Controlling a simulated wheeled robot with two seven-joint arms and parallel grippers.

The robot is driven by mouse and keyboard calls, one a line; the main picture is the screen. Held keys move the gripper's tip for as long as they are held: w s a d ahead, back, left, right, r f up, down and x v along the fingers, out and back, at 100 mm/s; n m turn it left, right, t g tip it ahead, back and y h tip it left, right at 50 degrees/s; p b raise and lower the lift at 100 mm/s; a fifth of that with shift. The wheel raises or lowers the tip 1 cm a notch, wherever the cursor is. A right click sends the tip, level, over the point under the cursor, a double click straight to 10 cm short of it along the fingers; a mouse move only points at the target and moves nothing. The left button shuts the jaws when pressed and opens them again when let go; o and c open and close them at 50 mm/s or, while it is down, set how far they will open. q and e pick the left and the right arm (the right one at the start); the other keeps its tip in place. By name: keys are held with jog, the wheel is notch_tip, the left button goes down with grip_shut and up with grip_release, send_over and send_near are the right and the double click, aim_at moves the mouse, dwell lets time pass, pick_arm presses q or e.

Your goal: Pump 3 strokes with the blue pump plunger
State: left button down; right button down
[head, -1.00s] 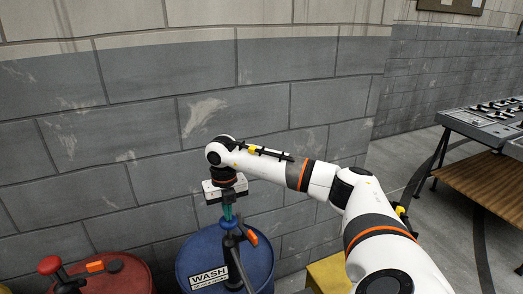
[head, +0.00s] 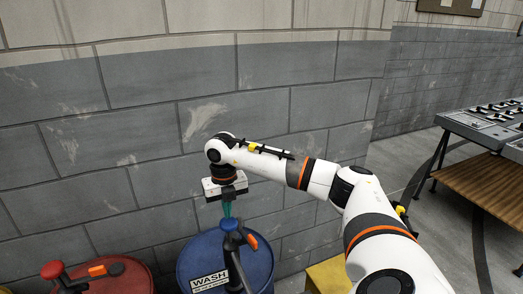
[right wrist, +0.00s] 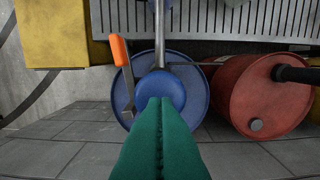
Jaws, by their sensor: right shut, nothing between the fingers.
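The blue pump plunger (head: 230,224) has a round blue knob on top of a pump on the blue WASH drum (head: 262,262). In the right wrist view the knob (right wrist: 162,88) lies straight ahead of the fingertips, over the blue drum (right wrist: 195,110). My right gripper (head: 227,214) points down just above the knob, with its green fingers shut together and empty. The fingertips overlap the knob's edge in the right wrist view (right wrist: 160,100); I cannot tell whether they touch it. The pump body below is dark with an orange lever (head: 251,240). My left gripper is not in view.
A red drum (head: 130,280) with a red-knobbed pump (head: 51,270) stands at the left. A yellow box (head: 328,274) is right of the blue drum. The block wall (head: 140,130) rises close behind. A workbench (head: 480,180) stands at the far right.

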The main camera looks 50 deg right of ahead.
notch_tip(320, 180, up, 6)
jog(key=p, duration=0.4)
dwell(0.5)
